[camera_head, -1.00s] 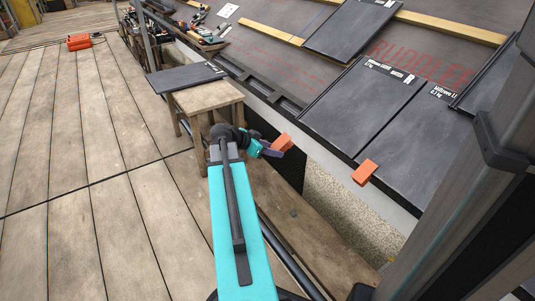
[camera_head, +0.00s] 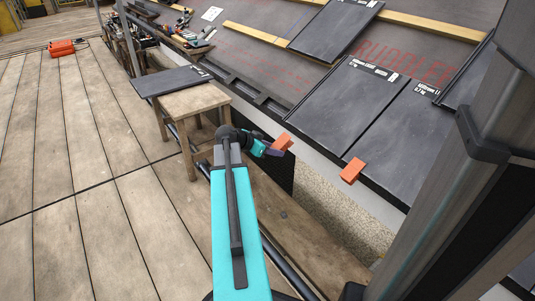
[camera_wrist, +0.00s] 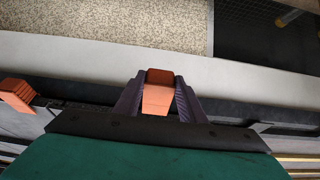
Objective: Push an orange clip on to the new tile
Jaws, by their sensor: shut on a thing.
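My gripper (camera_head: 268,149) is shut on an orange clip (camera_head: 283,141), held in the air in front of the roof's lower edge, right of the wooden stool. In the wrist view the held clip (camera_wrist: 158,92) sits between both fingers. A second orange clip (camera_head: 352,170) sits on the lower edge of the dark tiles, near the joint of two tiles; it also shows at the left of the wrist view (camera_wrist: 17,96). The left tile of the pair (camera_head: 345,100) and the right tile (camera_head: 405,135) lie side by side on the roof. The held clip is apart from the tiles.
A wooden stool (camera_head: 194,101) bears a loose dark tile (camera_head: 168,81). Another tile (camera_head: 335,28) lies higher on the roof by a wooden batten (camera_head: 430,25). A metal post (camera_head: 465,190) stands close at right. An orange case (camera_head: 61,46) is far left on the plank deck.

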